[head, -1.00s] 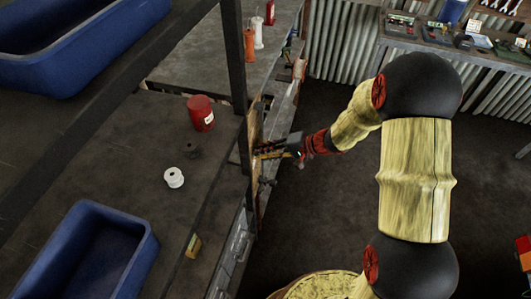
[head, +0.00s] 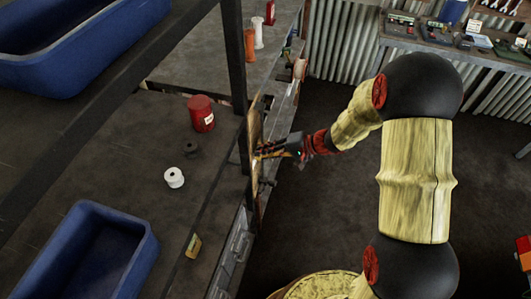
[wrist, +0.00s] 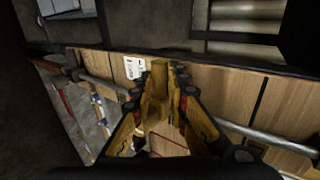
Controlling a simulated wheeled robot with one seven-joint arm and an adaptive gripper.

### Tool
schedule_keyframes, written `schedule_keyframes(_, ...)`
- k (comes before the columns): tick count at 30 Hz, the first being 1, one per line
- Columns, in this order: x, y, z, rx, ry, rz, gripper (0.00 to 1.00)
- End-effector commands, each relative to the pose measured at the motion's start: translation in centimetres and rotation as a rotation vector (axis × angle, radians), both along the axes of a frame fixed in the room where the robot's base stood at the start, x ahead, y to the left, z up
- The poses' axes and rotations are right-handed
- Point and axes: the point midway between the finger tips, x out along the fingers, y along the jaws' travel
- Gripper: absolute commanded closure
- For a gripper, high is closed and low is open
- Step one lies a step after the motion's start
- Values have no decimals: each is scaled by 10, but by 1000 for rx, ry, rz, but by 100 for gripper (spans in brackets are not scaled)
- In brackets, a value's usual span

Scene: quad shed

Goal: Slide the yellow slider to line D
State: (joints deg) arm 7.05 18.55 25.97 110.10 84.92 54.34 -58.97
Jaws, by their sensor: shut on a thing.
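The yellow slider (wrist: 157,88) shows in the wrist view as a yellow block between my fingertips. My gripper (wrist: 161,92) is shut on it, with a dark-padded finger on each side. Behind it is a wooden board (wrist: 230,97) with dark vertical lines across it and a grey metal rod (wrist: 258,135) running along it. The line letters cannot be read, so I cannot tell which line is D. In the head view my gripper (head: 262,151) is at the board (head: 256,125) on the shelf's edge; the slider cannot be made out there.
A dark shelf post (head: 236,75) stands close to my gripper. A red can (head: 201,114), a white spool (head: 174,177) and a blue bin (head: 146,248) are on the shelf. A white label (wrist: 134,67) is on the board.

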Motion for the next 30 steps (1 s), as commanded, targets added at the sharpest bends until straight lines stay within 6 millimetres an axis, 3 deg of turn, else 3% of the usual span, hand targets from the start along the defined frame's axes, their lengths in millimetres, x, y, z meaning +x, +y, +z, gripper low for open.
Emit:
schedule_keyframes(12, 2, 0, 98, 2, -11, 0, 100)
schedule_keyframes(15, 2, 0, 114, 4, -8, 0, 100)
schedule_keyframes(27, 1, 0, 122, 3, -5, 0, 100)
schedule_keyframes(28, 1, 0, 122, 3, -5, 0, 84)
schedule_keyframes(30, 1, 0, 121, 3, -4, -1, 80)
